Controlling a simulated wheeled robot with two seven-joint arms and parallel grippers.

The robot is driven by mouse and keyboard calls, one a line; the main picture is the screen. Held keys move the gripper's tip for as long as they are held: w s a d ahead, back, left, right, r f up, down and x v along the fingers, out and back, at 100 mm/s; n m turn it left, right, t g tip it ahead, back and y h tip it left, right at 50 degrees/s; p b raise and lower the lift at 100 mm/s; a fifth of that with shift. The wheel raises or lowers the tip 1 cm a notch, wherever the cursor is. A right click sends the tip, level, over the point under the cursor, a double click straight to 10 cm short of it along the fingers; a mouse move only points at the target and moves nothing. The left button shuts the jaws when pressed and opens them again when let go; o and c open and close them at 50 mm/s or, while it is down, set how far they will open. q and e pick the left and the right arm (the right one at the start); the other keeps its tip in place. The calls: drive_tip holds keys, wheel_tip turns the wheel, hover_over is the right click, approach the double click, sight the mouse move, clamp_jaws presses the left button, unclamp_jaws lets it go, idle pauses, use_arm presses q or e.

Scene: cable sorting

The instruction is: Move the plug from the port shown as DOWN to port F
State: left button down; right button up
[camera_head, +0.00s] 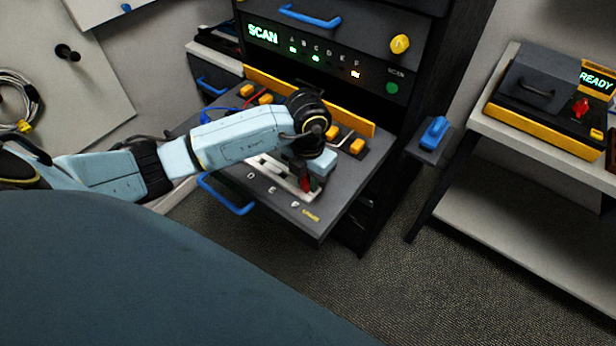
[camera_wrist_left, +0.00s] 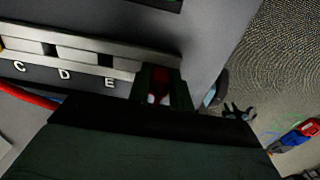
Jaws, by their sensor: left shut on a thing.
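My left gripper (camera_head: 306,176) is over the right end of the light port strip (camera_head: 280,178) on the pulled-out drawer. It is shut on a red plug (camera_head: 307,185). In the left wrist view the red plug (camera_wrist_left: 158,84) is between the dark fingers, just right of the slot marked E, over where port F lies. The fingers cover that slot, so I cannot tell whether the plug is seated. The slots at D and E look empty. The scan panel (camera_head: 315,57) has green lights under A and C and an orange one under F. My right gripper is out of view.
A red cable (camera_wrist_left: 28,97) shows at the left of the wrist view. Yellow-orange blocks (camera_head: 357,146) stand on the drawer behind the strip. A blue drawer handle (camera_head: 226,197) is at the front. A bench with a READY box (camera_head: 545,100) stands at right, with open floor between.

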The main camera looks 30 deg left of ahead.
use_arm(q)
drive_tip(key=c, duration=0.7)
unclamp_jaws()
drive_tip(key=shift+r+p, duration=2.85)
drive_tip(key=shift+r, duration=0.7)
